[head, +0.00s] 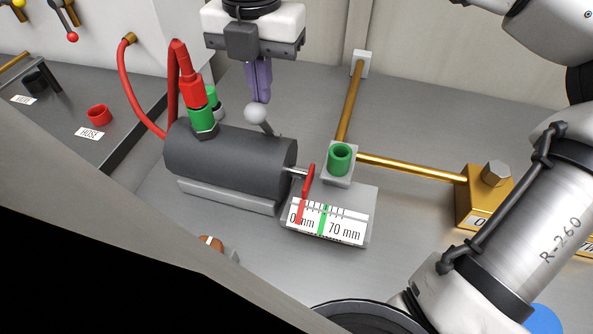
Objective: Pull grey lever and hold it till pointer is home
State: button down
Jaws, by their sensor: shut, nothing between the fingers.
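The grey lever (255,113) has a round light-grey knob on a short dark stem. It rises behind the right part of a dark grey cylinder (225,160). My gripper (258,98) points down with its purple fingers together, right over the knob. The fingertips meet or nearly meet the knob's top; I cannot tell if they touch. The red pointer (308,183) is at the rod end and reaches down over the white scale (345,228). Its tip is by the 0 mm end, left of the green mark (322,220).
A red hose (128,85) runs to a red-and-green coupling (195,90) on the cylinder. A green socket (340,158) stands right of it, with brass pipes (410,168) leading to a brass block (482,200). A red cap (99,114) sits on the left shelf.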

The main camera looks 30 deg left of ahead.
dwell(0.3)
notch_tip(320, 180, up, 8)
jog(key=w+p, duration=0.2)
jog(key=p, duration=0.4)
jog(key=shift+a+p, duration=0.25)
jog(key=shift+p, duration=0.15)
dwell(0.6)
